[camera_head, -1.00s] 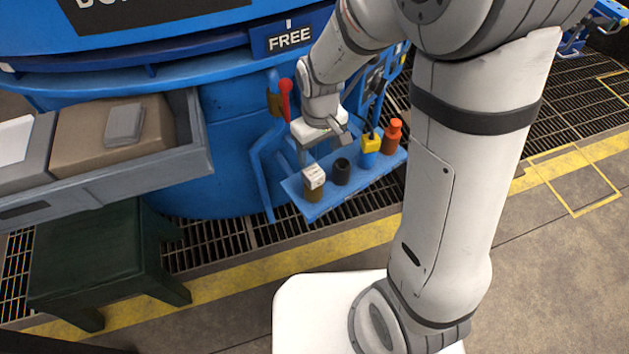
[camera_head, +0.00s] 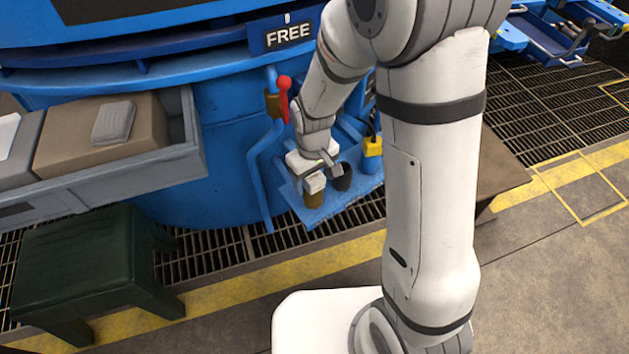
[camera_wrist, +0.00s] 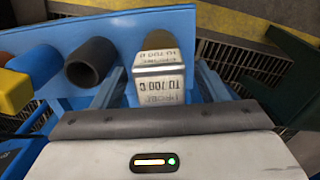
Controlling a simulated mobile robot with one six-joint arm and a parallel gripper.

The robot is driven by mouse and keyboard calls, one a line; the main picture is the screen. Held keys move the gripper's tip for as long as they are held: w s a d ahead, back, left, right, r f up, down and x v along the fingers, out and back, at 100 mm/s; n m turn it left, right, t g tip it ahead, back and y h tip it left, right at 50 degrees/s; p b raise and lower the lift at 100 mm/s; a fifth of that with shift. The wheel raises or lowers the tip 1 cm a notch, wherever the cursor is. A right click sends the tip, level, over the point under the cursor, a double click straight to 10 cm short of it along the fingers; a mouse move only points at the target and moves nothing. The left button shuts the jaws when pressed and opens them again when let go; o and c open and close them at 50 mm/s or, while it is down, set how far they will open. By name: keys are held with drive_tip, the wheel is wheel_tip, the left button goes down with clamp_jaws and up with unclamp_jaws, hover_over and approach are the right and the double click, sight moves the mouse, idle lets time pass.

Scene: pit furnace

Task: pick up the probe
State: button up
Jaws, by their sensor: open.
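The probe, a brown cylinder with a white block lettered "TO 700 C" (camera_head: 314,184), stands at the left end of the blue shelf (camera_head: 324,219). In the wrist view the white lettered block (camera_wrist: 161,75) is at the centre, with the brown body behind it. My gripper (camera_head: 314,168) is just above and behind the probe. In the wrist view its two blue-grey fingers stand apart, one on each side of the block, with visible gaps; it is open and empty. The fingertips are hard to make out in the head view.
A black cup (camera_wrist: 90,62) stands close beside the probe, then a blue and yellow item (camera_head: 372,153). A red-handled lever (camera_head: 284,98) rises behind my wrist. A grey drawer (camera_head: 120,175) and a dark green stool (camera_head: 80,262) are to the left.

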drive_tip(key=shift+c, duration=0.5)
drive_tip(key=c, duration=1)
drive_tip(key=shift+c, duration=0.3)
drive_tip(key=shift+r, duration=0.2)
